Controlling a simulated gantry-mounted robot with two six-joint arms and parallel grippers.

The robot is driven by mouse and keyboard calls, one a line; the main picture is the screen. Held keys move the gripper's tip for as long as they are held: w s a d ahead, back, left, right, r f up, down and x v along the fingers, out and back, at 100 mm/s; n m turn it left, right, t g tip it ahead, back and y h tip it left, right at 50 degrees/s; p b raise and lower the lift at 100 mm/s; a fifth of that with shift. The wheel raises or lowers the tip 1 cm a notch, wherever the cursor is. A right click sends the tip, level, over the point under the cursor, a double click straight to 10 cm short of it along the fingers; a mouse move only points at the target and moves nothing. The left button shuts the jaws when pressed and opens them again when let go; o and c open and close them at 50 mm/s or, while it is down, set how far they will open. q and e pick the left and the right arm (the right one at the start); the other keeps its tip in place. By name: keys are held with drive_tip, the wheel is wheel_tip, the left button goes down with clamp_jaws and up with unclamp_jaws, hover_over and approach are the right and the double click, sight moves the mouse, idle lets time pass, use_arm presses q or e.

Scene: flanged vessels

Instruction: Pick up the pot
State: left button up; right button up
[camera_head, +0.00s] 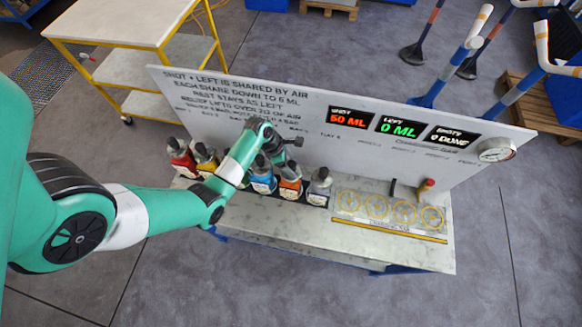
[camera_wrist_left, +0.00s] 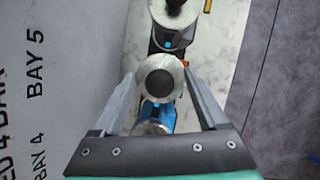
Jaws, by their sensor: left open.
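My left gripper (camera_head: 275,146) is over the row of vessels on the bench, in front of the panel. In the left wrist view its two fingers (camera_wrist_left: 158,78) are open. A round grey flange with a dark centre shows between them, and I cannot tell whether the fingers touch it. A blue body (camera_wrist_left: 158,112) shows just below the flange. In the head view a blue vessel (camera_head: 262,180), an orange vessel (camera_head: 290,186) and a grey vessel (camera_head: 318,188) stand upright beside the gripper. Which vessel the task calls the pot is not clear. My right gripper is out of view.
A red vessel (camera_head: 182,160) and a yellow vessel (camera_head: 205,160) stand further left. The upright panel (camera_head: 330,85) rises close behind the row. Marked yellow circles (camera_head: 376,206) on the bench's right are empty. A gauge (camera_head: 496,149) sits at the panel's right end.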

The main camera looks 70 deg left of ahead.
use_arm(q)
clamp_jaws()
idle(0.4)
idle(1.0)
